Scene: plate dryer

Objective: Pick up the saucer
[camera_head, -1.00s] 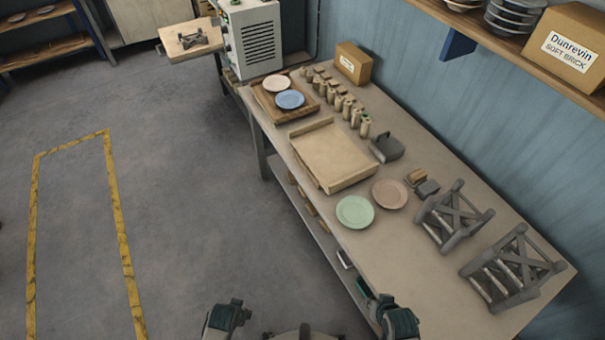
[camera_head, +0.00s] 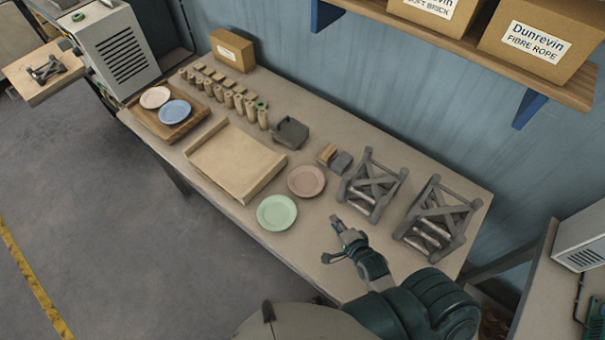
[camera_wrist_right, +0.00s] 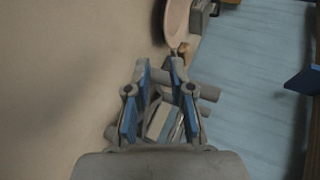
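Several round dishes lie on the workbench in the head view, and I cannot tell which one the task calls the saucer. A green dish (camera_head: 277,212) is at the front edge and a pinkish-brown dish (camera_head: 306,181) is just behind it. A cream dish (camera_head: 155,97) and a blue dish (camera_head: 174,113) lie on a wooden tray (camera_head: 196,125) at the left. My right gripper (camera_head: 336,241) is open and empty, right of the green dish and apart from it. Its spread fingers show in the right wrist view (camera_wrist_right: 159,72), with part of a pinkish dish (camera_wrist_right: 176,22) beyond. My left gripper is out of view.
Two dark racks (camera_head: 373,186) (camera_head: 436,222) stand right of the dishes. A shallow wooden board (camera_head: 235,160) lies left of the green dish. A shelf with boxes (camera_head: 530,45) hangs above.

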